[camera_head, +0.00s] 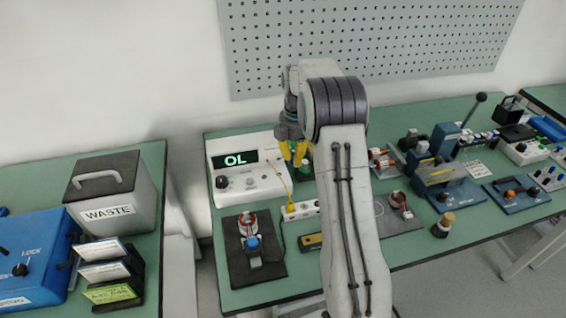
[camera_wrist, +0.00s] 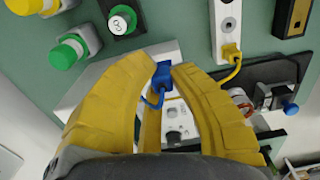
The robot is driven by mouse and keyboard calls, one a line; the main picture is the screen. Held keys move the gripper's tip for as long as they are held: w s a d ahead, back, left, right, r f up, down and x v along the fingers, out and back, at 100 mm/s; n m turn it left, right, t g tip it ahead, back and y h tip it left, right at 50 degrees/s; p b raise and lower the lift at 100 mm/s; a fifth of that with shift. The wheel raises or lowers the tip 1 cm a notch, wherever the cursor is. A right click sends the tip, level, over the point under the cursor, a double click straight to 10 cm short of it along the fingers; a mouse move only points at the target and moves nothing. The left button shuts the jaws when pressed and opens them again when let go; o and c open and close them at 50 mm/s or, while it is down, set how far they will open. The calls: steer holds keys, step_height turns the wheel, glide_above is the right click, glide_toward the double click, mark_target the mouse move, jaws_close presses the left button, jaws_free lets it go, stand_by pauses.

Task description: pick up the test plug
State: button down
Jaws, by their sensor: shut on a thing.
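A blue plug (camera_wrist: 163,73) with a blue cable sits between the tips of my gripper (camera_wrist: 166,72) in the wrist view. The yellow fingers are shut on it. Behind it is the white meter (camera_wrist: 95,83); I cannot tell whether the plug touches it. In the head view my gripper (camera_head: 293,152) hangs by the right side of the meter (camera_head: 225,190), whose display reads OL. The plug is not clear there. A second, yellow plug (camera_wrist: 231,51) sits in a white socket strip (camera_wrist: 227,15), with a yellow cable; it also shows in the head view (camera_head: 290,207).
Green and yellow capped parts (camera_wrist: 68,52) lie close to my gripper. A dark plate with a copper-wound stator (camera_head: 240,275) is in front of the meter. Several fixtures crowd the bench's right side. A WASTE bin (camera_head: 110,190) stands on the left bench.

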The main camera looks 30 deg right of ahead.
steer(key=s+d+r, duration=0.4)
steer(key=s+d, duration=0.1)
steer(key=shift+r+b, duration=0.2)
steer(key=shift+b, duration=0.15)
stand_by(0.5)
steer(key=s+a+b, duration=0.4)
steer(key=a, duration=0.2)
steer(key=shift+s+a, duration=0.4)
stand_by(0.4)
